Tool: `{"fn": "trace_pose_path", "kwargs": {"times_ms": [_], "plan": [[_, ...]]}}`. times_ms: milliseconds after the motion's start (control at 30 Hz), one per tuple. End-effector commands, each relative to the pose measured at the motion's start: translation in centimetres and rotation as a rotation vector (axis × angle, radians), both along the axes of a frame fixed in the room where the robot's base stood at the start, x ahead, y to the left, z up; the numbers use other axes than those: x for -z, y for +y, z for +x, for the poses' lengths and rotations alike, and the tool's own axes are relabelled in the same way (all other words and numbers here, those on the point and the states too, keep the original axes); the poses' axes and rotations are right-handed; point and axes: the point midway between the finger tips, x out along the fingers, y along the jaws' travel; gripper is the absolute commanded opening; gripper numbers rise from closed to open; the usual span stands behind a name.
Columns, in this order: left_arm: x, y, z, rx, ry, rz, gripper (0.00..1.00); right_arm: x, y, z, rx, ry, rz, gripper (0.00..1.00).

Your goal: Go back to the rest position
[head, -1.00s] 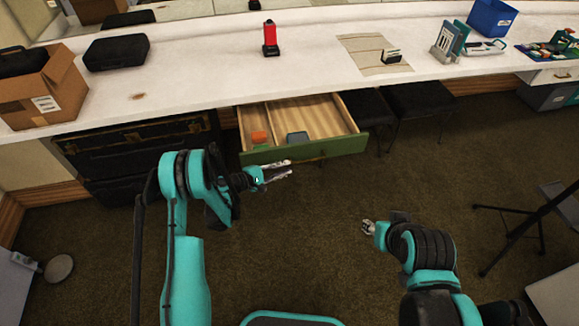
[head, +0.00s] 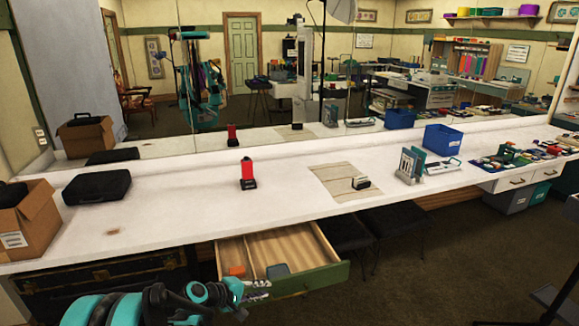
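My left gripper (head: 258,291) is low in the head view, in front of the open drawer's green front. Its two fingers point right and look slightly apart, with nothing seen between them. My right gripper is out of the picture. The drawer (head: 310,284) under the counter is pulled out. An orange item (head: 237,271) and a grey-blue item (head: 278,270) lie inside it.
The white counter (head: 215,212) holds a cardboard box (head: 38,222), a black case (head: 97,187), a red device (head: 248,172), a mat (head: 335,180) and a blue bin (head: 442,139). Black stools (head: 392,219) stand under it. A mirror reflects the room.

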Motion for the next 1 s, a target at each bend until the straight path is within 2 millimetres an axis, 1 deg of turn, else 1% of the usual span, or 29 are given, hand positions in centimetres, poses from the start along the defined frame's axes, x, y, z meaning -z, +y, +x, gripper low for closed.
{"fn": "trace_pose_path", "kwargs": {"times_ms": [33,167,200,267,433,567,600,700,800,900,1000], "plan": [[-1.6,0.0,-1.3,0.015,-0.012,0.059,0.19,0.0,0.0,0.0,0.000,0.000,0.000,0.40],[-4.8,0.5,-4.7,0.063,-0.046,0.228,0.19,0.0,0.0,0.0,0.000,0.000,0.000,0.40],[-5.7,0.8,-5.9,0.078,-0.057,0.281,0.19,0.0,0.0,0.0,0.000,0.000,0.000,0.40],[-6.9,1.1,-7.8,0.102,-0.073,0.359,0.19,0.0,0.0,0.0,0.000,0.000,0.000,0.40],[-9.4,2.6,-13.8,0.178,-0.116,0.579,0.19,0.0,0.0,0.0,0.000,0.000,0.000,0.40],[-10.4,3.9,-18.5,0.244,-0.149,0.747,0.19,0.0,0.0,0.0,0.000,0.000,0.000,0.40],[-10.6,4.4,-20.0,0.264,-0.158,0.798,0.19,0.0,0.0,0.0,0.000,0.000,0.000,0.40],[-10.7,5.7,-23.5,0.317,-0.180,0.924,0.19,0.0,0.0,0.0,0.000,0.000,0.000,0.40],[-10.5,6.9,-26.3,0.367,-0.200,1.032,0.19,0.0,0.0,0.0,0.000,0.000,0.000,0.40],[-10.2,7.9,-28.4,0.404,-0.212,1.116,0.19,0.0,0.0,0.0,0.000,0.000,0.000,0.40],[-10.0,8.5,-29.6,0.429,-0.221,1.168,0.19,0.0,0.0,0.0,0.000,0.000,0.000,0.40]]}}
